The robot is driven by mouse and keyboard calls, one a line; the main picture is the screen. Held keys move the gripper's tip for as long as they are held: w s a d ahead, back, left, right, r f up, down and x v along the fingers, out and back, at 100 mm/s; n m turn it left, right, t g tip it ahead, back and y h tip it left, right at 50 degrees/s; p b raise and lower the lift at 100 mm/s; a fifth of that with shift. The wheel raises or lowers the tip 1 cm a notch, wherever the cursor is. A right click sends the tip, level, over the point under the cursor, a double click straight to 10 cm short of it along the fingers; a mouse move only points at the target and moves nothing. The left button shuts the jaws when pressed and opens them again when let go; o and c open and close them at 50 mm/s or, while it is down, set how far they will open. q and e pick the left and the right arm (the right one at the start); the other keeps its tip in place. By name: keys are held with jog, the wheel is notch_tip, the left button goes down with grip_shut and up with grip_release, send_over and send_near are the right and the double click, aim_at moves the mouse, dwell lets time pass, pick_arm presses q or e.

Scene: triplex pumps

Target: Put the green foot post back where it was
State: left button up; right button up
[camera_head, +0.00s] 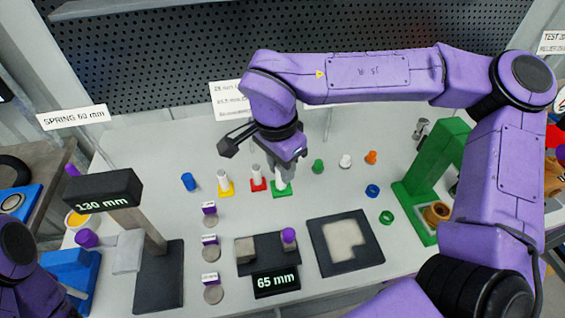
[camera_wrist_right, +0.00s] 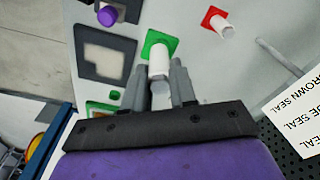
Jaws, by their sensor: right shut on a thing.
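The green foot post is a white post on a square green foot (camera_head: 281,190). It stands upright, or nearly so, at the right end of a row with the red foot post (camera_head: 258,180) and the yellow foot post (camera_head: 224,184). My right gripper (camera_head: 285,171) points down over it and is shut on the white post. In the right wrist view the post (camera_wrist_right: 159,64) sits between the two fingers (camera_wrist_right: 160,78), with the green foot (camera_wrist_right: 153,38) beyond the fingertips. I cannot tell whether the foot touches the table. My left gripper is out of view.
Green, white and orange caps (camera_head: 371,157) lie to the right, with a blue ring (camera_head: 372,191) and a green press frame (camera_head: 404,196) beyond. A blue cylinder (camera_head: 188,182) stands left. The 65 mm gauge (camera_head: 243,266) and a dark tray (camera_head: 318,243) lie in front.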

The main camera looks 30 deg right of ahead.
jog(key=w+d+f+p, duration=0.1)
jog(key=w+d+f, duration=0.1)
jog(key=w+f, duration=0.1)
jog(key=w+d+f+p, duration=0.1)
jog(key=w+d+f, duration=0.2)
jog(key=f, duration=0.2)
jog(key=w+d+f+p, duration=0.2)
jog(key=w+f, duration=0.1)
jog(key=shift+w+d+f, duration=0.15)
jog(key=shift+d+f, duration=0.1)
jog(key=shift+f, duration=0.15)
jog(key=shift+w+f, duration=0.1)
jog(key=shift+f, duration=0.05)
jog(key=o, duration=0.9)
jog(key=shift+f, duration=0.15)
